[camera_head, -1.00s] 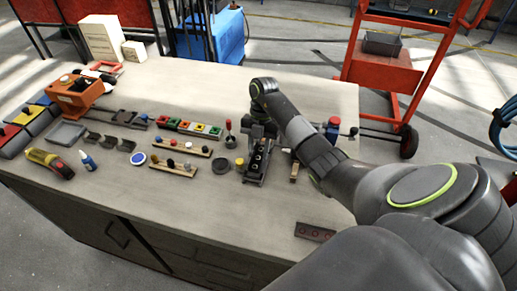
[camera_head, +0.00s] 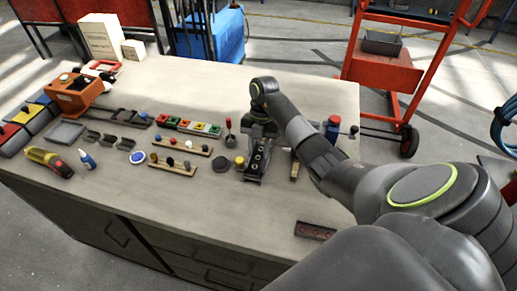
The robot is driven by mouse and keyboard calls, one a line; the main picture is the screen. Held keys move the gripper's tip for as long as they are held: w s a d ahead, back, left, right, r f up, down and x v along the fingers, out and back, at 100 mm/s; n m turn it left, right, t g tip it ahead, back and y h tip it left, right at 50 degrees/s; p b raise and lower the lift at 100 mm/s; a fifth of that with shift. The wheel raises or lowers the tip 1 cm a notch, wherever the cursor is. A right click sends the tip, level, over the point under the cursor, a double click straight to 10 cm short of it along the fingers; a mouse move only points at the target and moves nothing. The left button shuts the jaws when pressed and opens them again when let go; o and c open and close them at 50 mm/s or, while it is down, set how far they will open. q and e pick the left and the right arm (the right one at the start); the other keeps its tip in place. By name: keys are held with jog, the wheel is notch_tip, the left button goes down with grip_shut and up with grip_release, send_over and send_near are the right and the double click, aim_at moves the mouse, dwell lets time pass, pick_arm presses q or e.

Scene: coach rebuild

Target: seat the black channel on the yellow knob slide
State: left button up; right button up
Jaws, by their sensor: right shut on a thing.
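My right gripper (camera_head: 259,136) points down over the right half of the bench. It is shut on a dark piece, mostly hidden by the gripper and wrist; I cannot tell for sure that it is the black channel. Just below it is a long dark fixture (camera_head: 254,172) with several small round spots along its top. A yellow knob (camera_head: 239,161) stands close to the left of this fixture; whether it belongs to a slide there is too small to tell. My left gripper is not in view.
A dark round disc (camera_head: 221,163) and a red-knobbed lever (camera_head: 228,131) stand left of the gripper. Wooden strips with knobs (camera_head: 173,168), small dark brackets (camera_head: 108,139) and a blue bottle (camera_head: 87,159) lie further left. A dark red plate (camera_head: 314,231) lies near the front edge. The front middle is clear.

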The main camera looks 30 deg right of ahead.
jog(key=shift+f+b, duration=0.5)
jog(key=shift+f, duration=0.05)
dwell(0.9)
jog(key=o, duration=1.5)
jog(key=shift+c, duration=0.2)
jog(key=shift+r, duration=0.15)
notch_tip(320, 180, up, 6)
jog(key=p, duration=0.6)
jog(key=shift+f, duration=0.2)
